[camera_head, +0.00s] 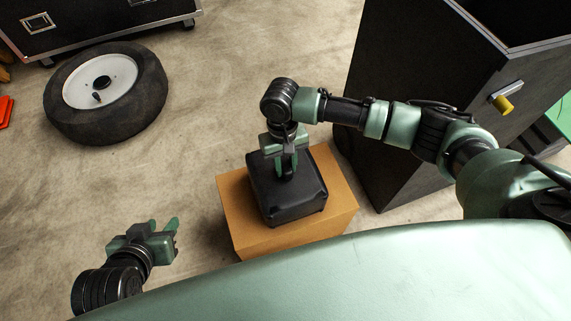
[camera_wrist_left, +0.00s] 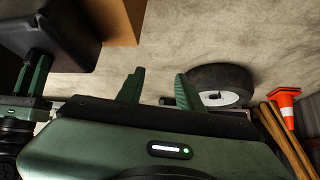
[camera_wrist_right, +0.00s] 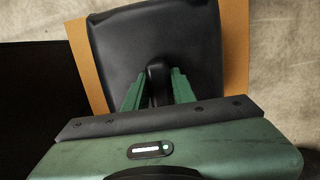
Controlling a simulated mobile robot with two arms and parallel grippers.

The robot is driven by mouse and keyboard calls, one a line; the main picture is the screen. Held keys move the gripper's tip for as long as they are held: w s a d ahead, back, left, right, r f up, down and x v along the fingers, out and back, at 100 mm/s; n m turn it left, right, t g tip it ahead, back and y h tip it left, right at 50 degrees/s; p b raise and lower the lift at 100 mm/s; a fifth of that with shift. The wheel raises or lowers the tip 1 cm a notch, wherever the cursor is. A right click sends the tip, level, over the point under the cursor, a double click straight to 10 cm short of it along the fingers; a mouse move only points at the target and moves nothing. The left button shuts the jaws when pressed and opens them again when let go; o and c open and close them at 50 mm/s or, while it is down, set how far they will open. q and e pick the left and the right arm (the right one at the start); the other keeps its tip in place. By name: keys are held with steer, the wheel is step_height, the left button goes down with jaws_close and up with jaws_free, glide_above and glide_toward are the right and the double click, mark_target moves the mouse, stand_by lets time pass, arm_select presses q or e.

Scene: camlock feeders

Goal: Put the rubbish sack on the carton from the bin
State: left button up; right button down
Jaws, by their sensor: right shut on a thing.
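The black rubbish sack (camera_head: 290,201) is over the top of the brown carton (camera_head: 246,233) in the head view. I cannot tell whether it touches the carton. My right gripper (camera_head: 287,172) is shut on the sack's top knot; the knot (camera_wrist_right: 157,82) shows between its fingers in the right wrist view. The dark bin (camera_head: 405,100) stands right of the carton with its open top at the upper right. My left gripper (camera_head: 170,232) is open and empty, left of the carton above the floor. In the left wrist view its fingers (camera_wrist_left: 157,88) stand apart.
A wheel with a black tyre (camera_head: 107,92) lies on the floor at the upper left, before a black case (camera_head: 95,25). An orange cone (camera_wrist_left: 286,100) shows in the left wrist view. Floor left of the carton is clear.

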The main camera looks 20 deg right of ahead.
steer(key=c, duration=1.2)
jaws_free()
steer(key=shift+o, duration=0.2)
